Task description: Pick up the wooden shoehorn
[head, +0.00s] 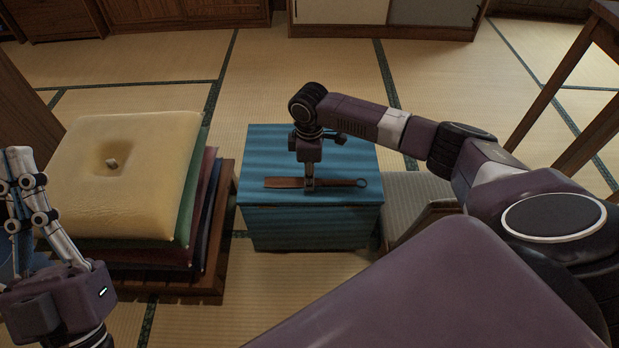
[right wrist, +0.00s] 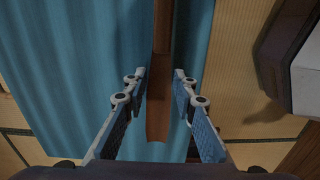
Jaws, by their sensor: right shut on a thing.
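The wooden shoehorn (head: 283,183) lies lengthwise from left to right on a blue cloth-covered block (head: 270,150), with a ring at its right end. My right gripper (head: 309,186) points down onto its middle and is shut on it. In the right wrist view, the shoehorn (right wrist: 159,48) runs between the two fingers of the right gripper (right wrist: 159,76). It appears to be at the level of the blue cloth; I cannot tell whether it is lifted. My left gripper (head: 22,170) is at the left edge, fingers upward, far from the shoehorn; its opening is unclear.
A stack of cushions with a yellow one (head: 150,205) on top stands left of the block on a wooden base (head: 215,270). A grey cushioned seat (head: 415,200) is close on the right. A wooden table leg (head: 560,85) stands at far right. Tatami behind the block is clear.

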